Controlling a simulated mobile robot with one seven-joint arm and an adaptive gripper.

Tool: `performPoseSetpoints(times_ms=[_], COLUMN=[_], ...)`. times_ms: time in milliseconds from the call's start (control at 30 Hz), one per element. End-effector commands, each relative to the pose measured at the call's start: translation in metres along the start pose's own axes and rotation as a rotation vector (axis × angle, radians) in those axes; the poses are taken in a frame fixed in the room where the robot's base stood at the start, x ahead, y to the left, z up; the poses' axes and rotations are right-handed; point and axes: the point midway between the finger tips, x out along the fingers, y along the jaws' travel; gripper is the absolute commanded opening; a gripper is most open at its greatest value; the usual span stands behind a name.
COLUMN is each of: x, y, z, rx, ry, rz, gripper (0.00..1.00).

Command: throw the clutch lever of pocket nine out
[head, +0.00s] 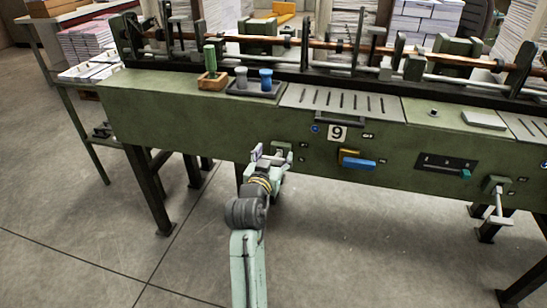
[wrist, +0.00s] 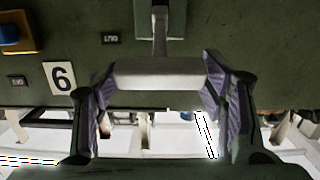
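The number plate 9 (head: 337,133) is on the green machine front, and it shows upside down in the wrist view (wrist: 60,77). Left of this plate in the head view is my gripper (head: 272,154), close to the panel, largely covering the lever there. In the wrist view the clutch lever is a grey metal stem ending in a wide pale crossbar (wrist: 158,75). My gripper (wrist: 158,82) has its fingers spread on either side of the crossbar. The crossbar's ends lie near the finger pads; I cannot tell whether they touch. An inverted OUT label (wrist: 110,39) is beside the stem.
A blue knob on a yellow block (head: 352,158) juts out right of my gripper. Another T-handled lever (head: 499,208) is farther right. The floor in front is clear.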

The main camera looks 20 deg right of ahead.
Motion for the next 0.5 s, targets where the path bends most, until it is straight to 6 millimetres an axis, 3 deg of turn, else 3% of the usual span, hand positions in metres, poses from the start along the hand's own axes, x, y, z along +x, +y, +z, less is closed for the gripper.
performPoseSetpoints(times_ms=[133,500], x=[0.0003,-0.004], y=[0.0,-0.0001], z=[0.0023,0.0038], rx=[-0.001,-0.002], ry=[-0.005,-0.007], rz=[0.0,0.0], gripper=[0.77,0.77])
